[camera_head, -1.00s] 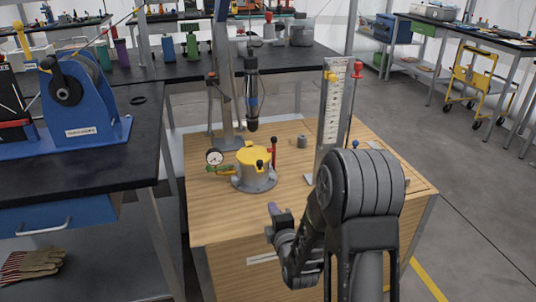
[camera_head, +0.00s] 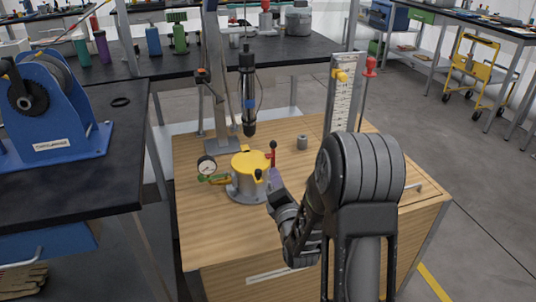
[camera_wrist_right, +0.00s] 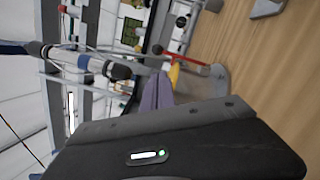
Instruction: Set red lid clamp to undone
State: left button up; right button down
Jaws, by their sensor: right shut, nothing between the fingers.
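A grey pot (camera_head: 247,190) with a yellow lid (camera_head: 249,164) stands on the wooden bench top. The red lid clamp (camera_head: 273,150) is an upright red handle at the lid's right side; in the right wrist view it is a red bar (camera_wrist_right: 192,62) beyond the fingers. My right gripper (camera_head: 275,177) is shut and empty, its purple fingers just below and close to the clamp. I cannot tell whether they touch it. The fingers show in the wrist view (camera_wrist_right: 157,93), with a bit of yellow lid behind them. My left gripper is not in view.
A pressure gauge (camera_head: 207,165) and green lever (camera_head: 217,180) sit at the pot's left. A black hanging tool (camera_head: 248,90) is above and behind the lid. A small grey cylinder (camera_head: 302,142) and a scale plate (camera_head: 342,98) stand to the right. The front bench top is clear.

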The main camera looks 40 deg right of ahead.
aim_at(268, 163)
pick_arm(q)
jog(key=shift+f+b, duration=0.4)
pick_arm(e)
jog(key=x, duration=1)
